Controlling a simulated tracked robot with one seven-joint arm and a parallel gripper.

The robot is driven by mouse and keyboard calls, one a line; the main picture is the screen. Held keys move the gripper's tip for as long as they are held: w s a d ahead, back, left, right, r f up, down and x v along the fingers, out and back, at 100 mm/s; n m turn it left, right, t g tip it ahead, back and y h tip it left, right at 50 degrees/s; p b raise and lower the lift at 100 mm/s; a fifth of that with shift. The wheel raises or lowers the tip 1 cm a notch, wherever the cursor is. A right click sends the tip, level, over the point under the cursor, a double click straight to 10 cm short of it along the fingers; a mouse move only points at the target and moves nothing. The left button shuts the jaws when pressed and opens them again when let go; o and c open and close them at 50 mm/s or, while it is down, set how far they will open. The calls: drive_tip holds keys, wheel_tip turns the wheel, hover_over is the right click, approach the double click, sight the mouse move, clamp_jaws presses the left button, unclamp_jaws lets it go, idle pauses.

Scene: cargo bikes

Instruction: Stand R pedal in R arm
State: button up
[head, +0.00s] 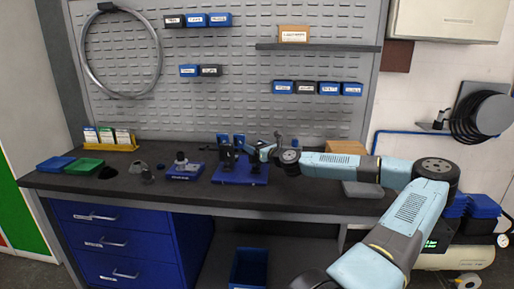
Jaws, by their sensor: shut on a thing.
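A blue fixture (240,174) stands on the dark workbench, with dark upright parts (227,154) and blue posts on it. The R arm is probably among these dark parts, but I cannot tell which one it is. My gripper (257,154) reaches in from the right, at the right side of the fixture and just above its base. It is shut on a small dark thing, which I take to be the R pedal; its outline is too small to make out. Whether it touches the fixture I cannot tell.
Left of the fixture are a small blue stand with a grey part (184,168), small loose parts, a green tray (85,168) and a blue tray (55,164). A cardboard box (346,147) sits behind my arm. A pegboard (220,75) rises behind the bench.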

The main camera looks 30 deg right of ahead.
drive_tip(key=shift+f, duration=0.35)
idle(0.6)
drive_tip(key=o, duration=1.1)
drive_tip(key=shift+s, duration=0.1)
drive_tip(key=v, duration=1.3)
drive_tip(key=shift+s, duration=0.3)
